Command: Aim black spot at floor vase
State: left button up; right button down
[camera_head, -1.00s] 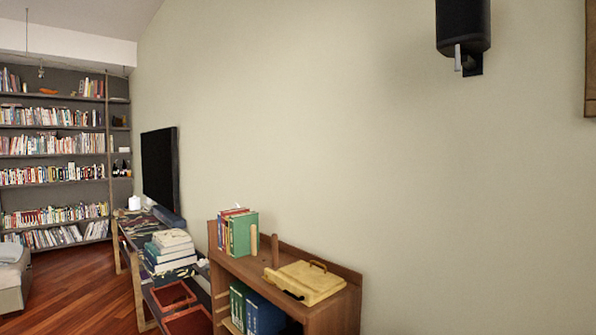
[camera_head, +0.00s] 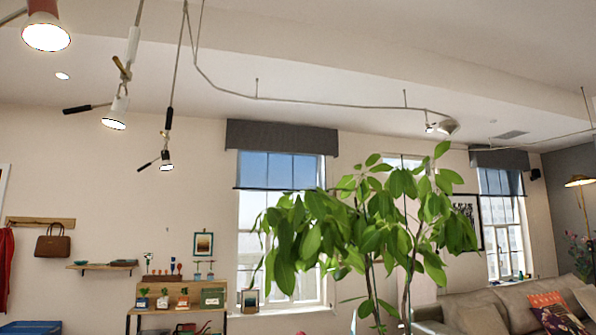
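A small black spot lamp (camera_head: 166,158) hangs from a dark rod at the upper left, with a short black handle sticking out to its left. Its lit face points downward. A white spot lamp (camera_head: 116,112) with a black handle and a brass joint hangs left of it, also lit. A larger reddish lamp (camera_head: 43,22) is lit at the top left corner. No floor vase can be made out. Pink flowers (camera_head: 577,252) show at the far right, but what holds them is hidden. Neither of my grippers is in view.
A tall leafy plant (camera_head: 370,225) stands in the middle, its base out of view. A grey sofa (camera_head: 500,306) with cushions is at the lower right. A wooden shelf unit (camera_head: 180,300) stands against the back wall. A ceiling track (camera_head: 330,104) runs across above. The floor is not visible.

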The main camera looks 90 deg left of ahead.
aim_at(166, 164)
jog(key=u, duration=4.8)
